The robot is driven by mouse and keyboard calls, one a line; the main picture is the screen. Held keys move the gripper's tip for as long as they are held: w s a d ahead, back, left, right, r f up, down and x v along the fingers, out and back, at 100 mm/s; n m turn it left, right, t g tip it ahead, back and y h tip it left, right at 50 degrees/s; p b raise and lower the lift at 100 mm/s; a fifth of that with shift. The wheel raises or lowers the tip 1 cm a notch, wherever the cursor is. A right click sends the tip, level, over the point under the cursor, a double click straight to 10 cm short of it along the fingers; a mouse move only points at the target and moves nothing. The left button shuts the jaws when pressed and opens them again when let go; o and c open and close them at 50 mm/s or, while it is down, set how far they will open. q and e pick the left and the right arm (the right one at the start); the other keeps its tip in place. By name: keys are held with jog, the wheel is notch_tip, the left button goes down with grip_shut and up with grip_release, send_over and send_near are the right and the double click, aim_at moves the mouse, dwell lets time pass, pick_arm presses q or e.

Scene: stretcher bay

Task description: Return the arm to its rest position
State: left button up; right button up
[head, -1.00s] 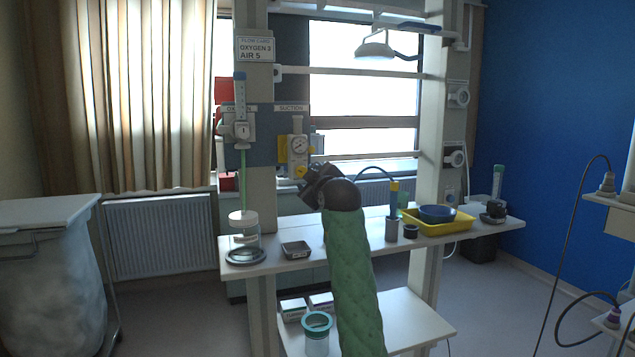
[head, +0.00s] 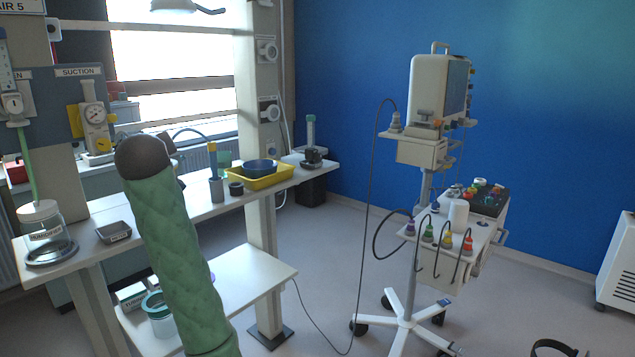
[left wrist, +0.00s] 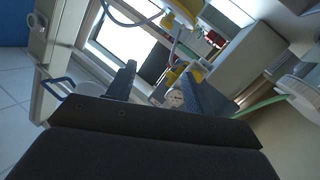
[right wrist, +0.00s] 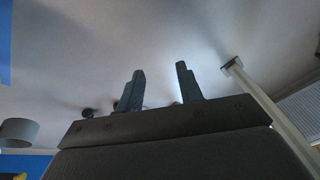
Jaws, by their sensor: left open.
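One of my arms, in a green padded sleeve with a dark rounded joint, rises from the bottom left of the head view, in front of the rail station's shelf (head: 88,215). Its gripper is almost wholly hidden behind that joint. In the left wrist view my left gripper (left wrist: 159,72) is open, its two dark fingers apart and nothing held between them. Beyond them show the rail station's parts, tilted. In the right wrist view my right gripper (right wrist: 160,68) has its fingers apart and empty, against the pale ceiling. The right gripper is not visible in the head view.
A jar (head: 41,222), a small metal tray (head: 113,232) and a yellow tray (head: 284,178) with a blue bowl (head: 260,167) are on the shelf. A wheeled monitor stand (head: 421,200) with cables is to the right. Floor between them is mostly clear.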

pick_arm(q)
jog(key=s+d+f+m+g+h+p, duration=0.1)
jog(key=s+d+f+m+h, duration=0.35)
jog(key=f, duration=0.65)
jog(key=s+d+f+m+g+h, duration=0.1)
jog(key=s+d+f+m+g, duration=0.1)
jog(key=s+d+f, duration=0.5)
jog(key=s+d+f+m+g+h+p, duration=0.1)
jog(key=s+d+f+m+h, duration=0.25)
jog(key=d+f, duration=0.75)
jog(key=s+d+f+m+g+p, duration=0.1)
jog(key=s+f+g, duration=0.7)
jog(key=s+f, duration=2.3)
jog(key=shift+s+f+m, duration=0.35)
jog(key=shift+s+m, duration=0.15)
jog(key=shift+s, duration=0.7)
pick_arm(e)
jog(key=shift+h, duration=0.3)
jog(key=d+r, duration=0.2)
jog(key=r, duration=0.2)
jog(key=shift+s+d+r, duration=0.1)
jog(key=shift+d+r, duration=0.2)
jog(key=shift+d, duration=0.1)
